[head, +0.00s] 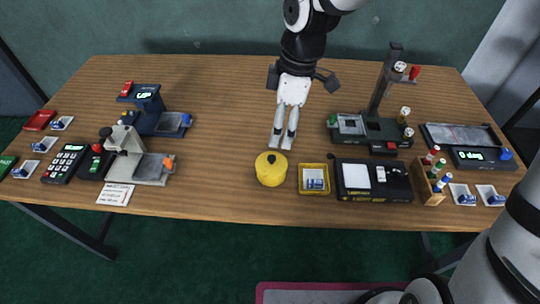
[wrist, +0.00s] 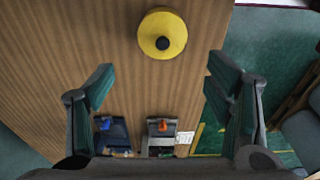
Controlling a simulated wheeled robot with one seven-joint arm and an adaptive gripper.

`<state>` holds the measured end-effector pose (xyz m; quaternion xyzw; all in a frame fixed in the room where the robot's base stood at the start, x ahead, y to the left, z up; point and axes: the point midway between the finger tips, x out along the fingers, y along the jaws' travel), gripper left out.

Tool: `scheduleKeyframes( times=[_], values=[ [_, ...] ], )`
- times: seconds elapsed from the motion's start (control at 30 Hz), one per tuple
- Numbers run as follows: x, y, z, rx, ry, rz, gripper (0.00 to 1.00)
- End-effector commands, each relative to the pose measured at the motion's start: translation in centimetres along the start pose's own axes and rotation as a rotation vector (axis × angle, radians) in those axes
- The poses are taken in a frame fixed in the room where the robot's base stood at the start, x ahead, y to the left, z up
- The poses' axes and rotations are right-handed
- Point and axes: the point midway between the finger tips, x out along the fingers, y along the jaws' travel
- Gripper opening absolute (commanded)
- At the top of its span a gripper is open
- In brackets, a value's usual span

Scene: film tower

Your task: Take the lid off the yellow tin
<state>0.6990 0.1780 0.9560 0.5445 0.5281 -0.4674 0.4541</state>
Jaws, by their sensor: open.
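The yellow tin (head: 271,174) stands near the front edge of the wooden table, left of the yellow tray. Its round yellow lid (head: 271,160) is on top and has a small dark knob. In the wrist view the tin (wrist: 150,42) shows from above, with the dark knob (wrist: 162,43) on its lid. My gripper (head: 281,140) is open and empty, pointing down above the table just behind the tin. In the wrist view the fingers of my gripper (wrist: 155,80) are spread wide, and the tin lies beyond them, apart from both.
A small yellow tray (head: 314,192) stands right of the tin, then a black case (head: 345,198) and a bottle rack (head: 424,196). A tall black device (head: 374,124) stands at right. Two devices (head: 158,122) (head: 150,171) stand at left. The table between is clear.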

Motion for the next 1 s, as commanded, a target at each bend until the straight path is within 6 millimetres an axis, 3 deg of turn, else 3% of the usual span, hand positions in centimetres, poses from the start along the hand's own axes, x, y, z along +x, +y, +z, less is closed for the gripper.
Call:
scheduleKeyframes(
  times=[0.1, 0.23, 0.53, 0.8, 1.0],
  values=[
    [2.8, 0.0, 0.0, -0.001, -0.001, -0.005, 0.73],
    [4.9, -0.1, 0.0, -0.001, -0.001, -0.004, 0.73],
    [7.1, -0.2, 0.0, 0.001, -0.001, -0.002, 0.73],
    [10.9, -0.4, -0.1, 0.001, -0.002, -0.003, 0.73],
    [11.7, -0.4, -0.1, 0.003, -0.001, 0.0, 0.73]
  ],
)
